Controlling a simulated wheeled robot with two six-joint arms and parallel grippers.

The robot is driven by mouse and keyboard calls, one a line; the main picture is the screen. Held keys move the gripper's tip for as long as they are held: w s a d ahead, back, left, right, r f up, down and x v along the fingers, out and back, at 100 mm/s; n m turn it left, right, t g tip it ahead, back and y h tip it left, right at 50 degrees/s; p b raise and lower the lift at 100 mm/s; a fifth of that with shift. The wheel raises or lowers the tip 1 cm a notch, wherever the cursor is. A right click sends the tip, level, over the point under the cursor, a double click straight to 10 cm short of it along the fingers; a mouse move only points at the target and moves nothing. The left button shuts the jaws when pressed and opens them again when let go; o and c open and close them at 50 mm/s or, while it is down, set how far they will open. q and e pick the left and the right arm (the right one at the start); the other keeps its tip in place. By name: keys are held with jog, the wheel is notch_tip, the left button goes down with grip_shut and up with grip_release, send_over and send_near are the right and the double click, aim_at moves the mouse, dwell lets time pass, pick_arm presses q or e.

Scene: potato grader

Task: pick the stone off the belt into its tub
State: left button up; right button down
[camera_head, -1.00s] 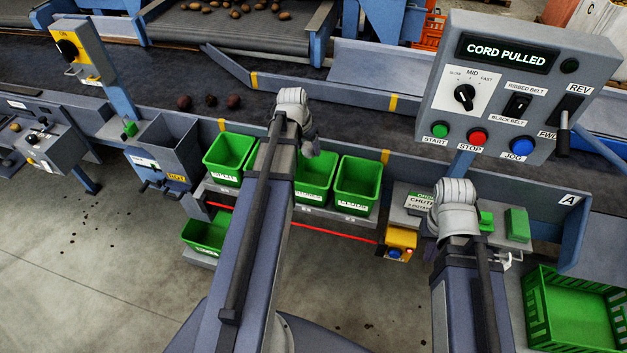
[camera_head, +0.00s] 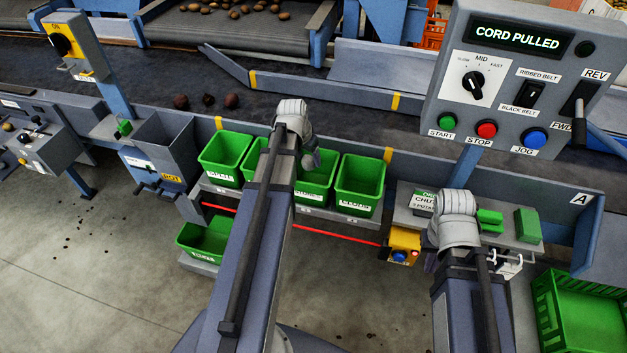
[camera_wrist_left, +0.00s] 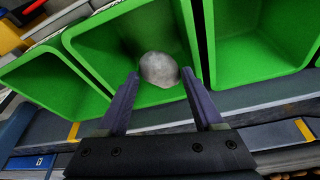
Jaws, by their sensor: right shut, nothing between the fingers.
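The stone (camera_wrist_left: 160,68) is a pale grey rounded lump between the tips of my left gripper (camera_wrist_left: 160,76) in the left wrist view.
Tubs labelled SPLIT (camera_head: 222,176) and CLODS (camera_head: 358,205) stand on either side. Several dark lumps, one at the right (camera_head: 231,101), lie on the black belt (camera_head: 150,75). The control panel (camera_head: 515,75) reads CORD PULLED. A green crate (camera_head: 590,285) stands at right.

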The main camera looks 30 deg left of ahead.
pick_arm(q)
jog(key=o, duration=0.4)
jog(key=shift+o, duration=0.2)
jog(key=shift+r, duration=0.1)
jog(key=p+v, duration=0.7)
jog(key=shift+s+r, duration=0.2)
jog(key=shift+r, duration=0.1)
dwell(0.3)
jog(key=s+d+m+g, duration=0.1)
jog(key=s+d, duration=0.3)
jog(key=d, duration=0.6)
jog(key=s+d+m+g+y, duration=0.1)
jog(key=s+d, duration=0.4)
jog(key=d, duration=0.5)
jog(key=s+d+m+g, duration=0.1)
jog(key=s+d, duration=0.3)
jog(key=d, duration=0.6)
jog(key=shift+s+d+f+m+g, duration=0.25)
jog(key=shift+s+f+m+g, duration=0.05)
jog(key=shift+s+f+g, duration=0.15)
